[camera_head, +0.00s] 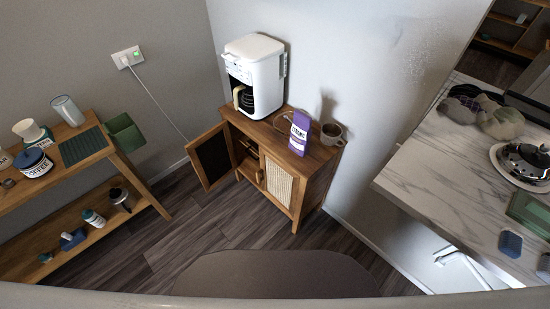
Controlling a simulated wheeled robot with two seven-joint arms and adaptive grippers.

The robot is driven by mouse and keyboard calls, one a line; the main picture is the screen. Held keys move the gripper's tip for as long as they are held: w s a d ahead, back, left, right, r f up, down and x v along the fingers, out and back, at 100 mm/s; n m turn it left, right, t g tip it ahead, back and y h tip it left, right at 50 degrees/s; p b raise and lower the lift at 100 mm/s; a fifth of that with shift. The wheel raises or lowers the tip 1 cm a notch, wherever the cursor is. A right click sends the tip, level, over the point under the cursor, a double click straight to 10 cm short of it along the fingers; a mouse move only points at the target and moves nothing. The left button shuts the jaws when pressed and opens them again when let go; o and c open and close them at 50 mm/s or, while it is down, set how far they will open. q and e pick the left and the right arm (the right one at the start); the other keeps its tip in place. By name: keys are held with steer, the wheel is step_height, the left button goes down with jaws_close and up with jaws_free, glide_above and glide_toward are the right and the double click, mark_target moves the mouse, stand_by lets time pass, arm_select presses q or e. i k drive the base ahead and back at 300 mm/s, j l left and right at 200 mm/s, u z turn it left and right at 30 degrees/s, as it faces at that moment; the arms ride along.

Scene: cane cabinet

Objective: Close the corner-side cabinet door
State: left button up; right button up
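A wooden cabinet (318,182) stands against the wall in the room's corner. Its left door (212,156), the one on the corner side, is swung wide open, out to the left, with its dark panel showing. Part of the shelved inside (246,152) shows behind the opening. The other door, with a pale cane panel (279,181), looks shut. Neither of my grippers is in view.
On the cabinet stand a white coffee machine (263,62), a purple bag (299,133) and a mug (332,133). A wooden shelf rack (90,160) is at left, a marble counter (432,165) at right.

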mark_target(211, 156)
steer(key=j+z, duration=0.25)
steer(key=j, duration=0.3)
steer(key=k+j+z, duration=0.1)
steer(key=j+z, duration=0.15)
steer(key=j, duration=0.35)
steer(key=k+j+z, duration=0.1)
steer(key=j+z, duration=0.15)
steer(key=j, duration=0.3)
